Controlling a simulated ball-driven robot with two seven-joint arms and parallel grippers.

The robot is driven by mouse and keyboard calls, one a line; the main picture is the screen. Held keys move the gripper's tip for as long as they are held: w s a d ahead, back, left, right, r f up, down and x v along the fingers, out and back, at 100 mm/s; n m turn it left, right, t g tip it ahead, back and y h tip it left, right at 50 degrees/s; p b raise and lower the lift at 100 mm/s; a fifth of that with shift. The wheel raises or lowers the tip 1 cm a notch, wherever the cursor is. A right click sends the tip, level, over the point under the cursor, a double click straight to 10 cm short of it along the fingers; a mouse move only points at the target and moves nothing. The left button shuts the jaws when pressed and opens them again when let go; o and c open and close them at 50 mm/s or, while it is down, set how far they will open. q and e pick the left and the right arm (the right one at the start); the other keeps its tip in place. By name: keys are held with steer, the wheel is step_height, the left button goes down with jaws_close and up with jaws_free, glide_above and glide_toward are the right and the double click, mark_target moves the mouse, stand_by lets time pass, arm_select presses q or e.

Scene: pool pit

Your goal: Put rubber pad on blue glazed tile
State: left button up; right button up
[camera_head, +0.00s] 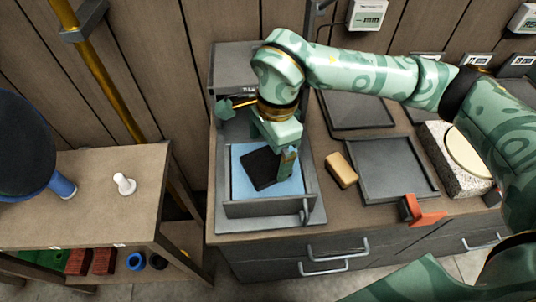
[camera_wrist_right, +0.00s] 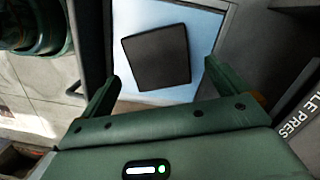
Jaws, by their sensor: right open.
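The rubber pad (camera_head: 262,168) is a flat black square. It lies on the light blue tile (camera_head: 239,184), which sits inside a grey press-like frame on the counter. In the right wrist view the pad (camera_wrist_right: 155,58) rests within the tile (camera_wrist_right: 203,30), turned slightly against its edges. My right gripper (camera_head: 287,160) is above the tile, at the pad's right side in the head view. In the wrist view its two fingers (camera_wrist_right: 164,80) are spread apart with nothing between them, and the pad lies beyond the tips. My left gripper is not in view.
The grey frame (camera_head: 262,209) has raised walls around the tile. A tan block (camera_head: 341,170) and a dark tray (camera_head: 393,168) lie to its right, with an orange-red clamp-like object (camera_head: 424,213) near the counter's front. A wooden shelf (camera_head: 75,199) with a white peg (camera_head: 124,184) stands left.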

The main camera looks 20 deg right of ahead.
mark_target(273, 159)
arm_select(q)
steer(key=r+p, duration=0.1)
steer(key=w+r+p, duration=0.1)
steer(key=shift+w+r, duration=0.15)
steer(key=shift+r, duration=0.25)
arm_select(e)
step_height(273, 159, up, 9)
steer(key=d, duration=0.1)
steer(key=shift+f, duration=0.2)
stand_by(0.4)
